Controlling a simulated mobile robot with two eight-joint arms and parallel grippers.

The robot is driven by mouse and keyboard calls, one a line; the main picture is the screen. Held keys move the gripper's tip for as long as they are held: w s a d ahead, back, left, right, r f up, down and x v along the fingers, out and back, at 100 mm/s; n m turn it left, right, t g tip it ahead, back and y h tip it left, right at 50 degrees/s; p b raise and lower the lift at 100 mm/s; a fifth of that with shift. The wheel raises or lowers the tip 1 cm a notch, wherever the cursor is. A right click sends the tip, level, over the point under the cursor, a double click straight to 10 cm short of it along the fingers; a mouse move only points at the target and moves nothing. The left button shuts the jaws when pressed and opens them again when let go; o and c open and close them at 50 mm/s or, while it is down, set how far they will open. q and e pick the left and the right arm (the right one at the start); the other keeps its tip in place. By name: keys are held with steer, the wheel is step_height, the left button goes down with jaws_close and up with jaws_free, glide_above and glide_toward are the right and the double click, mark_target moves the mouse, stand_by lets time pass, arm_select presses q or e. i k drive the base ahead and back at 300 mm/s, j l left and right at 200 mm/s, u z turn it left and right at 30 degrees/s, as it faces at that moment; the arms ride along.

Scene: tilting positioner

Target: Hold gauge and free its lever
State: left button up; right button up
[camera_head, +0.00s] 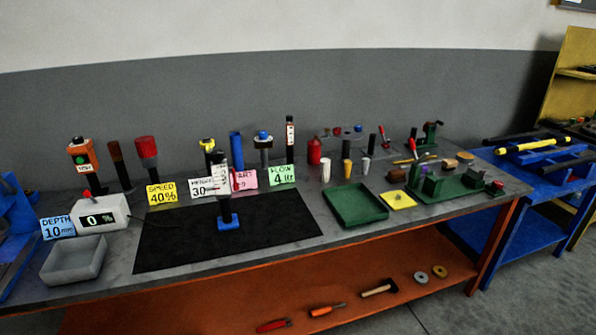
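A small upright device with a blue base (229,223) and a dark column stands on the black mat (275,217). It looks like the gauge, with a pale scale-like upper part in front of the cards. Its lever is too small to make out. A white box with a small display reading 0 (98,218) stands at the left of the bench. I cannot tell which of these the task calls the gauge. Neither of my grippers shows in this view, and nothing is seen holding either device.
A grey bin (75,262) is at the bench's left front. Cards and several upright tools line the back. A green tray (355,206), a yellow plate (398,200) and a green fixture (445,187) stand right. Much of the black mat is bare.

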mark_target(236, 187)
steer(key=i+j+z, duration=0.15)
steer(key=j+z, duration=1)
steer(key=j, duration=0.8)
steer(key=i, duration=0.05)
